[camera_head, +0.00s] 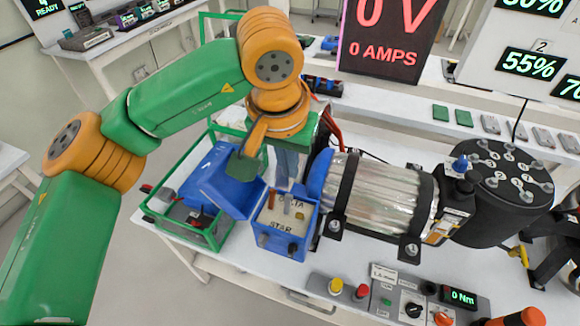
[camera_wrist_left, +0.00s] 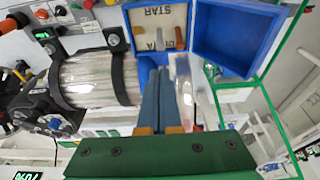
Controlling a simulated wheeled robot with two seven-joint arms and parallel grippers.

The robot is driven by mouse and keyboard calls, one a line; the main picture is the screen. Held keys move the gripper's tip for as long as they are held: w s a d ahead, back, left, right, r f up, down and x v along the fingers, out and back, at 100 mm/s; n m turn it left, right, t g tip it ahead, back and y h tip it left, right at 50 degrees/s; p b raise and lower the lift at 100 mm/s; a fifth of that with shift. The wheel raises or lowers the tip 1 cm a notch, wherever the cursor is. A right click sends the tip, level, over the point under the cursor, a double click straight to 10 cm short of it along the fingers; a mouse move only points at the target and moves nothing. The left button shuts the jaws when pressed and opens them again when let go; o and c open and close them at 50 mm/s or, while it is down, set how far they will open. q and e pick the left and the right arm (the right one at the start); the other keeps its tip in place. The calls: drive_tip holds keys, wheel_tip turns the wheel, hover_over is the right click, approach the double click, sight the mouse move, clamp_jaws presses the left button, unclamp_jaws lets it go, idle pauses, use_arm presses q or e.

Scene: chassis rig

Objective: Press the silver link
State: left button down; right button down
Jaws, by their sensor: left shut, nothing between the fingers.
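The blue terminal box (camera_head: 284,240) stands open on the bench, its lid (camera_head: 222,182) swung to the left. Inside is a pale panel marked DELTA and STAR. A small greyish piece that looks like the silver link (camera_head: 299,215) is on the panel, beside a brown link (camera_head: 287,204). My right gripper is out of view.
A silver ribbed motor (camera_head: 383,195) lies right of the box, with a black drum (camera_head: 505,190) beyond it. A green-framed tray (camera_head: 190,236) stands left. Buttons and a torque display (camera_head: 460,297) line the front edge.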

sight(287, 204)
use_arm(q)
drive_tip(key=p+x, duration=0.2)
drive_tip(key=x, duration=0.4)
drive_tip(key=shift+a+f, duration=0.1)
drive_tip(key=shift+f, duration=0.3)
drive_tip(key=shift+w+f, duration=0.2)
drive_tip(key=shift+f, duration=0.2)
